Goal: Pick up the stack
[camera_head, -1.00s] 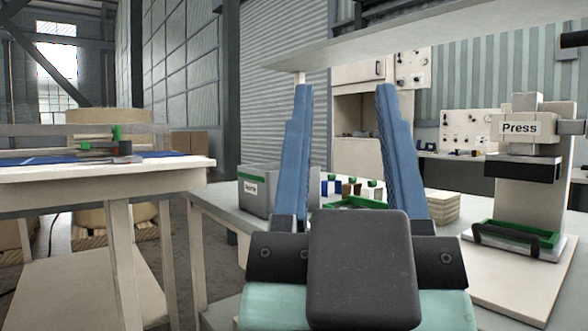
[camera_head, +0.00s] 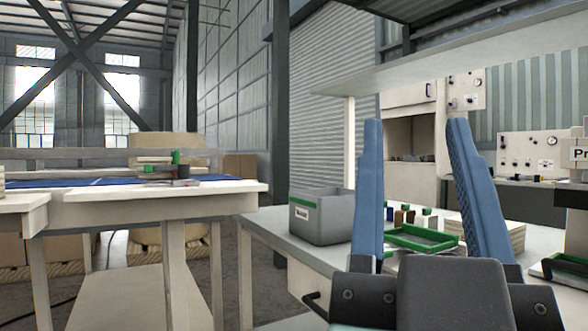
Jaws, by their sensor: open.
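A low stack of pale, flat sheets (camera_head: 507,236) lies on the grey worktable (camera_head: 272,236) at the right, partly hidden behind my right finger. The edge of another pale layered pile (camera_head: 2,178) shows at the far left on a white table; I cannot tell which stack the task means. My gripper (camera_head: 414,125) is open, its two blue fingers pointing up and apart in the picture. Nothing shows held between them. It appears in front of the worktable and apart from both stacks.
A grey bin (camera_head: 322,222), a green-rimmed tray (camera_head: 420,238) and several small coloured blocks are on the worktable. An overhead shelf (camera_head: 450,62) spans above it. A white-topped table (camera_head: 160,203) stands left, with floor between the tables. A press is cut off at right.

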